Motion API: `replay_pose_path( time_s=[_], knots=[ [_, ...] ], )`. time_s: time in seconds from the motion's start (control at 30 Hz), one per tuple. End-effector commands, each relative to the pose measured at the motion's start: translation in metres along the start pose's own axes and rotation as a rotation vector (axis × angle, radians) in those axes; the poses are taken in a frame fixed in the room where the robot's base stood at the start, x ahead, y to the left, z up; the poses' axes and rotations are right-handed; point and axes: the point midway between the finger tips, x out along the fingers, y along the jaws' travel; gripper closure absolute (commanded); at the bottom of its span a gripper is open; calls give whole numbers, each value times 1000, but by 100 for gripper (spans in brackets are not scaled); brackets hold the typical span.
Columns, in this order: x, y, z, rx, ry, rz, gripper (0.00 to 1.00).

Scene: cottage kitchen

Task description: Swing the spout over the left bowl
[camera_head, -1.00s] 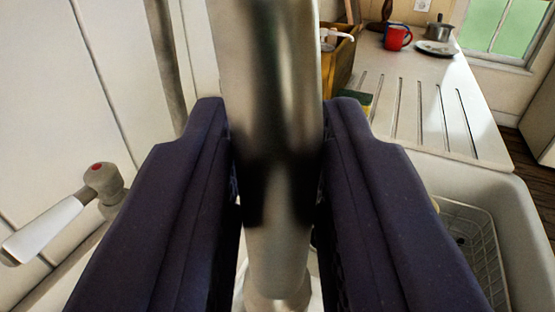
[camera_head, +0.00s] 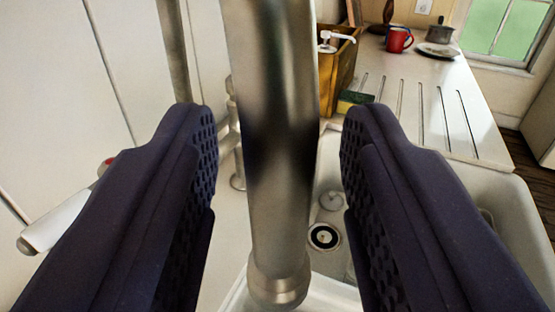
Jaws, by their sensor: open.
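The spout (camera_head: 275,130) is a thick brushed-metal tube that runs down the middle of the view and ends in a collar (camera_head: 278,280) at the bottom. My gripper (camera_head: 275,125) is open, with one dark ridged finger on each side of the spout and a visible gap on both sides. A white sink bowl (camera_head: 335,260) with a round dark drain (camera_head: 323,237) shows between the spout and the right finger. More of the white sink shows beyond the right finger. Which bowl is the left one I cannot tell.
A tap lever with a white handle (camera_head: 52,222) is at the left, partly behind the left finger. A wooden caddy (camera_head: 341,65) and a sponge (camera_head: 354,101) stand behind the sink. A grooved drainboard (camera_head: 440,105) holds a red mug (camera_head: 398,40), plate and pot.

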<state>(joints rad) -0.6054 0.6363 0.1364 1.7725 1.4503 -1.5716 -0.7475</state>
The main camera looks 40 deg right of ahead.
Motion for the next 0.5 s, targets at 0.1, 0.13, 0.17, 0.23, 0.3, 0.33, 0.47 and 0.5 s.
replay_pose_path(
  time_s=[0.1, 0.13, 0.17, 0.23, 0.3, 0.33, 0.47, 0.5],
  knots=[
    [-24, -1, -2, -2, -1, -5, 57],
    [-30, -1, -2, -2, -1, -5, 57],
    [-35, -1, -2, -2, -1, -4, 57],
    [-48, -1, -2, -1, 0, -4, 57],
    [-57, -1, -1, -1, -1, -2, 57],
    [-60, -1, -1, -1, 0, -2, 57],
    [-67, 0, 0, 0, 0, -1, 57],
    [-67, 0, 0, 0, 0, -1, 57]
  ],
)
